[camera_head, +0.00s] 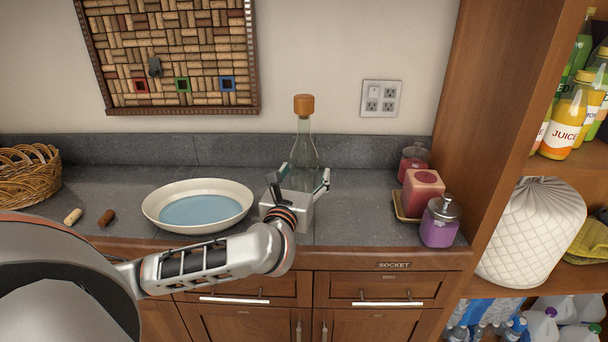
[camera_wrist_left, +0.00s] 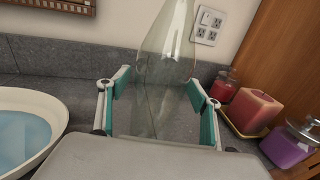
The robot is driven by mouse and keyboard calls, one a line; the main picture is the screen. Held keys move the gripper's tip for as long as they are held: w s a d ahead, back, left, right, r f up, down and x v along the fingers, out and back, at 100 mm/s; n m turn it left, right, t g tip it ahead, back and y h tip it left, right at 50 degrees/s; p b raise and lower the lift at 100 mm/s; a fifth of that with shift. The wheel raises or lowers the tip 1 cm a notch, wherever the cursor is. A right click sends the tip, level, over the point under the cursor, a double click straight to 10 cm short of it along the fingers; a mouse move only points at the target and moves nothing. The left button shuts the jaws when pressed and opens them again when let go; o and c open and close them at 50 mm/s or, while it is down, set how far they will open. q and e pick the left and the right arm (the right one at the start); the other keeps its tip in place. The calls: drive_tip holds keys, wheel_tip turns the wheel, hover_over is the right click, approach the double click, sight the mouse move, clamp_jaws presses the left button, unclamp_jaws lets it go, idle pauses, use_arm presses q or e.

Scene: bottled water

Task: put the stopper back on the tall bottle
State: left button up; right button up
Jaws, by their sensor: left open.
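The tall clear glass bottle (camera_head: 304,152) stands upright on the counter near the back wall. An orange-brown stopper (camera_head: 304,104) shows at the top of its neck in the head view. My left gripper (camera_head: 300,180) is open in front of the bottle, one finger to each side of its lower body. The left wrist view shows the bottle (camera_wrist_left: 158,85) between the teal-padded fingers (camera_wrist_left: 158,92), with visible gaps on both sides. The bottle's top is out of that view, and its base is partly hidden by my gripper. My right gripper is not in view.
A white plate with a blue middle (camera_head: 157,216) lies left of my gripper. A tan cork (camera_head: 72,216), a brown cork (camera_head: 106,218) and a wicker basket (camera_head: 28,178) are farther left. A pink candle (camera_head: 422,194) and a purple jar (camera_head: 440,222) stand to the right.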

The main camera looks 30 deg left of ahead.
use_arm(q)
drive_tip(key=shift+s+r, duration=0.1)
drive_tip(key=shift+r, duration=0.1)
drive_tip(key=v, duration=1.2)
